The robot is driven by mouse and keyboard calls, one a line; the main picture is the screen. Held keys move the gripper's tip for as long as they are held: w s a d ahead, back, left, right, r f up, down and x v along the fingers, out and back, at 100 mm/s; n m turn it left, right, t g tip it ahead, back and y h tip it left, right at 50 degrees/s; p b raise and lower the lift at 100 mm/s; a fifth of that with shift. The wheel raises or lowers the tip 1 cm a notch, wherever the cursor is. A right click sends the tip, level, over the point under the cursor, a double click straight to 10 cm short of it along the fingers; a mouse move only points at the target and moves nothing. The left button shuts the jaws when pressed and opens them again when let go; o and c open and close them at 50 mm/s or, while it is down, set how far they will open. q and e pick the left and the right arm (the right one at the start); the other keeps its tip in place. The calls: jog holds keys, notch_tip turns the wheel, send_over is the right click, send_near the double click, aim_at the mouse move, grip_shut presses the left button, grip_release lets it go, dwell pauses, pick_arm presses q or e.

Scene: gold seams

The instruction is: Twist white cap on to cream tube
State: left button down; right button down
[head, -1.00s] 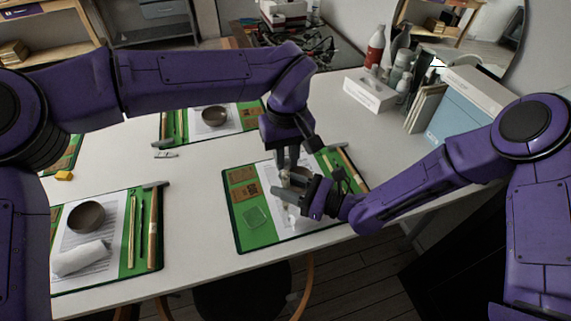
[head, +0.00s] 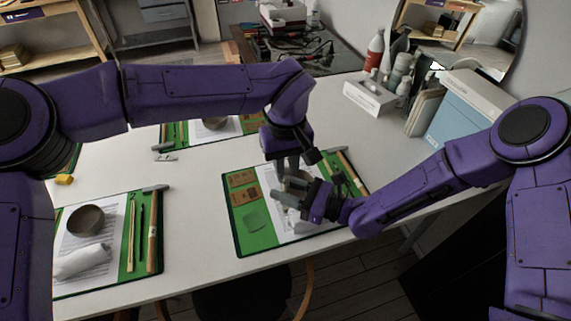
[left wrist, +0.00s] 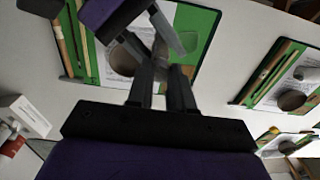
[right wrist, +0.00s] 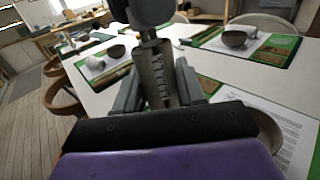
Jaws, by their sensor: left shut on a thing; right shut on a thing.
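The cream tube (right wrist: 157,77) stands roughly upright between the fingers of my right gripper in the right wrist view, with dark print on its side. My right gripper (head: 290,194) is shut on it above the green mat (head: 262,238). My left gripper (head: 287,164) is directly above, pointing down, its fingers shut at the tube's top end. The left fingers also show in the left wrist view (left wrist: 165,88), meeting the right gripper (left wrist: 155,25). The white cap is hidden by the left fingers, so I cannot tell how it sits on the tube.
A bowl stands behind my grippers on the same mat. Another mat at left holds a bowl (head: 86,220), a white roll (head: 80,261) and tools. The table between the mats is clear.

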pick_arm(q)
jog(key=shift+f, duration=0.6)
jog(key=m, duration=0.6)
jog(key=shift+m, duration=0.3)
jog(key=c, duration=1)
grip_release()
jog(key=shift+r, duration=2.3)
jog(key=shift+c, duration=0.2)
